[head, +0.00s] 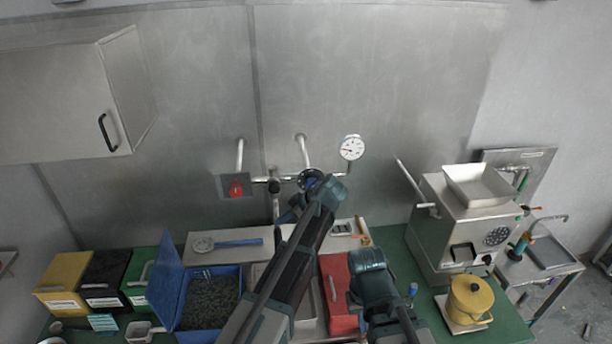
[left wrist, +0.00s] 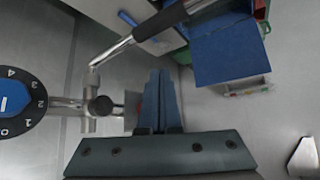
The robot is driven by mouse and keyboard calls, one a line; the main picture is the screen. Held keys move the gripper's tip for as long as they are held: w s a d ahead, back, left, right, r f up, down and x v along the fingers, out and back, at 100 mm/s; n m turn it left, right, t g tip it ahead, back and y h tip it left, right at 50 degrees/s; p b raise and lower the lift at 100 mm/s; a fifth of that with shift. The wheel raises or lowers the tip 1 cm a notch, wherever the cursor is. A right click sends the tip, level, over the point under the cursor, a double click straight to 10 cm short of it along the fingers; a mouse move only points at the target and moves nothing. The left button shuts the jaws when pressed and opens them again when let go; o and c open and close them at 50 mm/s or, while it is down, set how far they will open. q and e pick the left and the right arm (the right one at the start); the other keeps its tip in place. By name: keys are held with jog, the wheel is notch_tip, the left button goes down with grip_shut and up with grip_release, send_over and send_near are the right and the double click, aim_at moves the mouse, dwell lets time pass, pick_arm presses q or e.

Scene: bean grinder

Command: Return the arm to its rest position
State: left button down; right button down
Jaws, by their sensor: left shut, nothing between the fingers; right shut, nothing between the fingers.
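My left arm reaches up across the middle of the head view. Its gripper (head: 290,212) is close to the wall pipes and partly hidden by the arm. In the left wrist view its two blue fingers (left wrist: 160,100) are together with nothing between them. A blue numbered dial (left wrist: 15,103) and a metal valve pipe (left wrist: 95,105) are left of the fingers in that view. My right gripper (head: 357,290) is low, beside the red box, shut and empty; its fingertips are hard to make out.
A blue bin of green beans (head: 208,303), a red box (head: 340,292) and a steel grinder (head: 460,235) stand on the green table. A yellow pot (head: 470,299) is at right. A pressure gauge (head: 352,148) and red valve (head: 236,187) are on the wall pipes.

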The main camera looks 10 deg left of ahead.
pick_arm(q)
jog(key=s+d+f+m+h, duration=0.1)
jog(key=s+f+m+h, duration=0.15)
jog(key=s+m, duration=0.35)
jog(key=s+d+f+m+g+h, duration=0.1)
jog(key=s+f+m+h, duration=0.2)
jog(key=s, duration=0.5)
jog(key=s+d+f+m+h, duration=0.1)
jog(key=s+m+h, duration=0.2)
jog(key=s+m, duration=0.35)
jog(key=s+d+f+m+b, duration=0.1)
jog(key=s+d+f+b, duration=0.1)
jog(key=f+b, duration=0.5)
jog(key=s+d+f+m+g+y+b, duration=0.1)
jog(key=s+d+f+b, duration=0.1)
jog(key=d+f+b, duration=0.3)
jog(key=s+d+f+m+b, duration=0.1)
jog(key=d+f+b, duration=0.3)
jog(key=f+b, duration=0.7)
jog(key=shift+s+b, duration=0.4)
jog(key=shift+s, duration=0.1)
jog(key=shift+a, duration=0.1)
